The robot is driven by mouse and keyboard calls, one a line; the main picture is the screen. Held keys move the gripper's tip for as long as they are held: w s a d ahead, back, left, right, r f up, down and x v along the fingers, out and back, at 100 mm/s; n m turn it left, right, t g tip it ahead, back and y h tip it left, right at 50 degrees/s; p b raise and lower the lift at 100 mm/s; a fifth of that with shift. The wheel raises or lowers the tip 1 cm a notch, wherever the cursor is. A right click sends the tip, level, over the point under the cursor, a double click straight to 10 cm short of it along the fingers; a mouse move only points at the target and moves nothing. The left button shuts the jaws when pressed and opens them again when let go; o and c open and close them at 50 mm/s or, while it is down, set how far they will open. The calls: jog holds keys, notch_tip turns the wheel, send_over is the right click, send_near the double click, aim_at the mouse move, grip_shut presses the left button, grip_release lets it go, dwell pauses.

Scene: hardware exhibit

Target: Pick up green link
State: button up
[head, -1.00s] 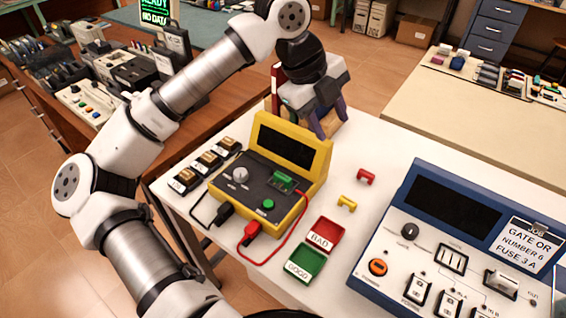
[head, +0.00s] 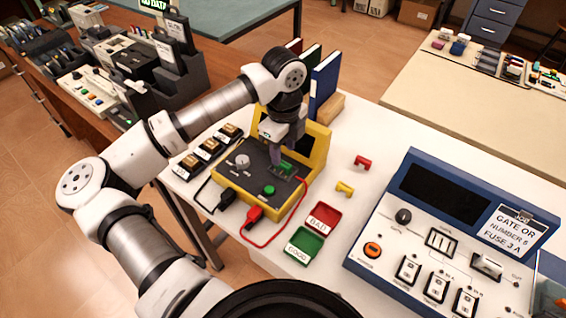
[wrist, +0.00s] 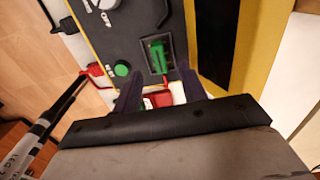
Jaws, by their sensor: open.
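The green link (head: 287,167) sits in a socket on the dark panel of the yellow tester (head: 318,152). In the wrist view the green link (wrist: 158,56) stands in a small framed slot, just beyond my fingertips. My gripper (head: 276,158) hangs over the tester, close to the link and partly covering it in the head view. In the wrist view my gripper (wrist: 160,85) has its two fingers apart with the link outside them. Whether a finger touches the tester panel cannot be told.
A red link (head: 362,162) and a yellow link (head: 344,188) lie on the white table right of the tester. A red BAD tray (head: 334,207) and a green GOOD tray (head: 317,240) are in front. A blue console (head: 440,215) stands at right. Binders (head: 324,85) stand behind the tester.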

aim_at(284, 164)
notch_tip(284, 164, down, 4)
jog(key=shift+s+d+f+p, duration=0.1)
jog(key=shift+p, duration=0.6)
jog(key=shift+c, duration=0.4)
grip_shut()
